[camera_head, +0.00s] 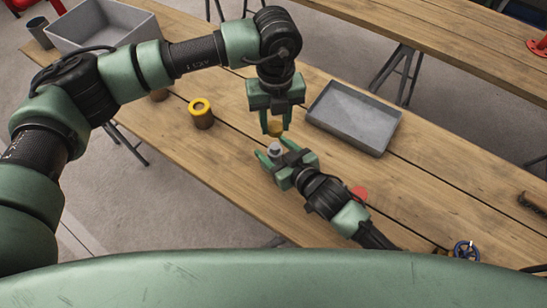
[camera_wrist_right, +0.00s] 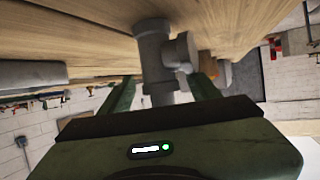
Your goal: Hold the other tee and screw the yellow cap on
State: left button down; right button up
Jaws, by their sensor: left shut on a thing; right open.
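The grey tee (camera_head: 276,149) stands on the wooden table, partly hidden by my right gripper. It shows larger in the right wrist view (camera_wrist_right: 160,55), with a side branch. My right gripper (camera_head: 268,157) is open, with its fingers on either side of the tee. Its fingers also show around the tee in the wrist view (camera_wrist_right: 165,92); contact cannot be told. My left gripper (camera_head: 275,125) points down and is shut on the yellow cap (camera_head: 275,129), just behind the tee. The cap appears apart from the tee.
A grey tray (camera_head: 316,118) lies right of my left gripper. A dark cylinder with a yellow rim (camera_head: 201,107) stands to the left. A grey bin (camera_head: 70,38) is at the back left. A red disc (camera_head: 360,193) and a blue handwheel (camera_head: 463,250) lie nearer the front.

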jog(key=shift+x, duration=0.95)
grip_shut()
pick_arm(q)
jog(key=shift+f, duration=0.1)
send_over(275, 146)
jog(key=shift+f, duration=2.4)
jog(key=shift+f, duration=0.85)
jog(key=shift+f, duration=0.4)
